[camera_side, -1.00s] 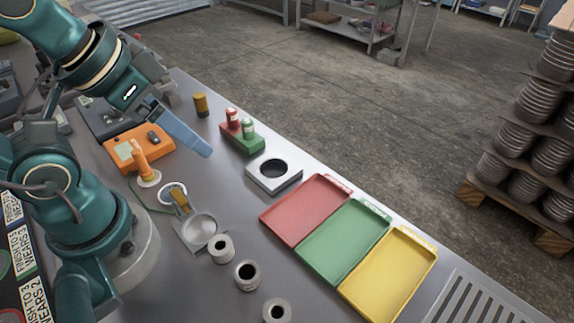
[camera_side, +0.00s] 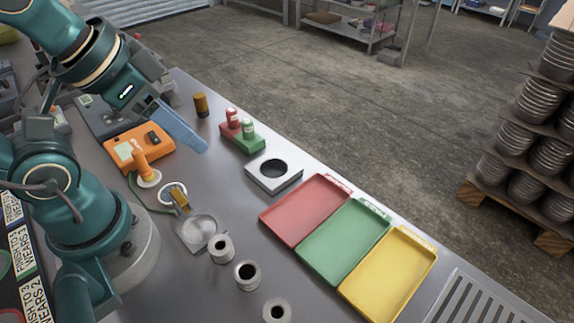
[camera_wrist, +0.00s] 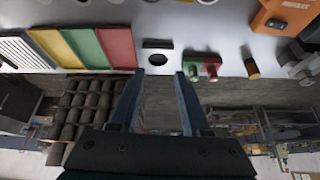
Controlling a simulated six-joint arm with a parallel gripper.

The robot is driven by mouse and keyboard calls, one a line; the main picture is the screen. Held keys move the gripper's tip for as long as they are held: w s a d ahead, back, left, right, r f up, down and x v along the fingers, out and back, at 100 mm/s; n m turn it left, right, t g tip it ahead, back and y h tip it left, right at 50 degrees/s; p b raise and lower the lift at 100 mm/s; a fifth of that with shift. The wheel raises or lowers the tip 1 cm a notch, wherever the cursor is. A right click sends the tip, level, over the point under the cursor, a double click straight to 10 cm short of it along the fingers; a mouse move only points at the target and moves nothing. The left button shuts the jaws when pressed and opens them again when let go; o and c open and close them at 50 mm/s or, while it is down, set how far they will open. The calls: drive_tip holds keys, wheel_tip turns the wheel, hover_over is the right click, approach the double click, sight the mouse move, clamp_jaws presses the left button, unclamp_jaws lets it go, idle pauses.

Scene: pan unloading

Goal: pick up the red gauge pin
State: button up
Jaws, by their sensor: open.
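The red gauge pin (camera_side: 232,117) stands upright in the red half of a small red-and-green holder (camera_side: 256,145). The green gauge pin (camera_side: 248,127) stands beside it in the green half. In the wrist view the red pin (camera_wrist: 213,75) shows right of my gripper's fingers, farther out than the green part. My gripper (camera_side: 204,150) is open and empty, its bluish fingers above the bench, left of the holder in the side view. In the wrist view my gripper (camera_wrist: 160,74) has its two fingers well apart, with nothing between them touching either one.
A grey block with a round hole (camera_side: 272,184) sits beside the holder. Red (camera_side: 270,222), green (camera_side: 304,254) and yellow (camera_side: 346,292) trays lie beyond it. An amber-brown cylinder (camera_side: 201,105) stands behind. An orange device (camera_side: 121,154) and several metal rings are nearer my base.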

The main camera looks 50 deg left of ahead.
drive_tip(key=w+a+r+m, duration=0.2)
drive_tip(key=w+r, duration=0.2)
drive_tip(key=w, duration=0.2)
drive_tip(key=g, duration=0.4)
approach(231, 110)
drive_tip(key=w+d, duration=0.2)
drive_tip(key=d, duration=0.1)
drive_tip(key=shift+n+g, duration=0.5)
drive_tip(key=shift+g, duration=0.3)
drive_tip(key=a+f, duration=0.1)
drive_tip(key=f, duration=0.1)
drive_tip(key=a+f, duration=0.1)
drive_tip(key=f, duration=0.1)
drive_tip(key=a+f, duration=0.1)
drive_tip(key=f, duration=0.1)
drive_tip(key=shift+s, duration=0.2)
drive_tip(key=shift+s+f, duration=0.1)
drive_tip(key=shift+f, duration=2.4)
clamp_jaws()
